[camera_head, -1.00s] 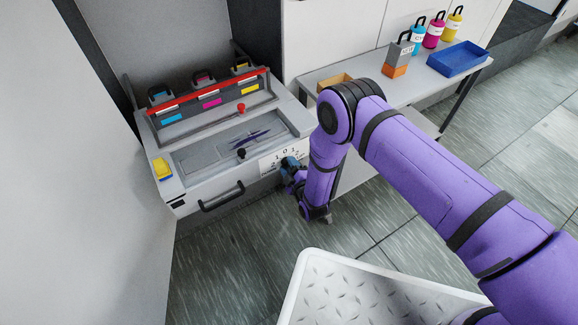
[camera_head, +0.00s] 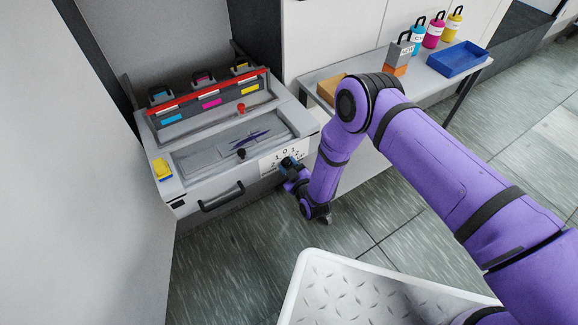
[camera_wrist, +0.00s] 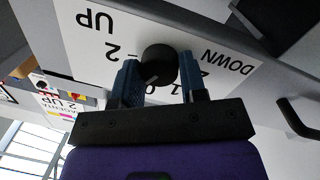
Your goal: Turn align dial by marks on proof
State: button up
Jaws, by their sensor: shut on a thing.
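The align dial (camera_wrist: 157,64) is a round black knob on a white scale plate (camera_wrist: 105,35) with numbers and the words UP and DOWN, upside down in the wrist view. My gripper (camera_wrist: 160,78) is shut on the dial, one blue finger on each side. In the head view the plate (camera_head: 272,165) is on the printer front's right end, and my gripper (camera_head: 290,165) covers the dial there. A white sheet, apparently the proof (camera_wrist: 65,103), shows at the wrist view's left with colour patches and the text MAGENTA 2 UP.
The printer's front handle (camera_head: 222,198) is left of my gripper. A yellow thing (camera_head: 162,168) sits on its left corner. A side bench (camera_head: 410,90) holds a blue tray (camera_head: 458,58) and several bottles. A white ridged tray (camera_head: 350,290) is in the foreground.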

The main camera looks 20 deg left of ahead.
jog(key=m, duration=0.5)
jog(key=shift+w+d+g, duration=0.1)
jog(key=shift+g, duration=0.3)
jog(key=shift+m+g, duration=0.3)
jog(key=shift+m, duration=1.9)
jog(key=o, duration=0.9)
jog(key=shift+y, duration=0.3)
jog(key=v, duration=1)
jog(key=shift+s+d+r, duration=0.15)
jog(key=shift+s+d, duration=0.1)
jog(key=shift+d, duration=0.1)
